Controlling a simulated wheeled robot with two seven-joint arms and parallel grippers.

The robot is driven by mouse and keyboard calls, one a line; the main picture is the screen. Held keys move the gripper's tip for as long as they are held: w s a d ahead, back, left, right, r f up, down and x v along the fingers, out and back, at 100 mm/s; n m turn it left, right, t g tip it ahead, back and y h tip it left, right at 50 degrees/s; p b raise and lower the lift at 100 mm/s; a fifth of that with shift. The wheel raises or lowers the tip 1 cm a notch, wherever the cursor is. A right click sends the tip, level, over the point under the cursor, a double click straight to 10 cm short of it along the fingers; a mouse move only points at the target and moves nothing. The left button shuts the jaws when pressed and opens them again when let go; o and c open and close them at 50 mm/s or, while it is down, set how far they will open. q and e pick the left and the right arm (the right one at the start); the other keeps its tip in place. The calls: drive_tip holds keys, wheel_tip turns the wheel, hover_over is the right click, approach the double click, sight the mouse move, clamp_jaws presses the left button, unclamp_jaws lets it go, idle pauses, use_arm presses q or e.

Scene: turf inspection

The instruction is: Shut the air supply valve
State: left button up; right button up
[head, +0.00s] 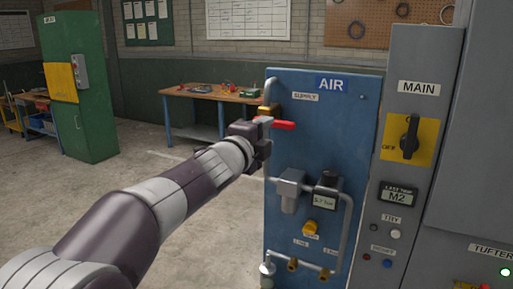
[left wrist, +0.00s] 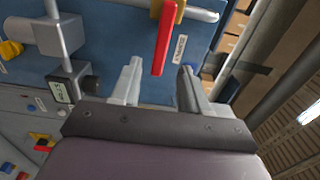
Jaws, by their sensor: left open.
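The air supply valve has a brass body (head: 268,110) on the blue AIR panel (head: 350,135), below the SUPPLY label. Its red lever (head: 284,125) points right in the head view, crosswise to the upright pipe. My left gripper (head: 264,128) is at the valve, partly covering the lever's inner end and the pipe. In the left wrist view, the red lever (left wrist: 163,38) reaches down from the brass body (left wrist: 170,11) toward the gap between the open fingers of my left gripper (left wrist: 160,76). Contact cannot be told. My right gripper is out of view.
Below the lever are a grey filter (head: 290,190), a gauge block (head: 327,196), a yellow knob (head: 310,228) and a bent pipe (head: 346,230). The MAIN switch cabinet (head: 418,60) stands at right. A workbench (head: 215,94) and green cabinet (head: 90,130) stand behind; open floor lies left.

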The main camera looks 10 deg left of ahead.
use_arm(q)
drive_tip(key=v, duration=0.4)
drive_tip(key=shift+s+a, duration=0.15)
drive_tip(key=shift+s, duration=0.25)
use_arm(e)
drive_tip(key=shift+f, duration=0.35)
use_arm(q)
drive_tip(key=s+a+f+n+g+y, duration=0.25)
drive_tip(key=f+n, duration=0.35)
drive_tip(key=f, duration=0.4)
drive_tip(key=s+a+f+n+g+y, duration=0.2)
drive_tip(key=a+f+n+g+y, duration=0.15)
drive_tip(key=f+n, duration=0.5)
drive_tip(key=s+a+f+n+g, duration=0.2)
drive_tip(key=s+f+n+g, duration=0.5)
drive_tip(key=s+f, duration=1.4)
drive_tip(key=g, duration=0.3)
drive_tip(key=shift+s, duration=0.2)
drive_tip(key=shift+a+r, duration=0.1)
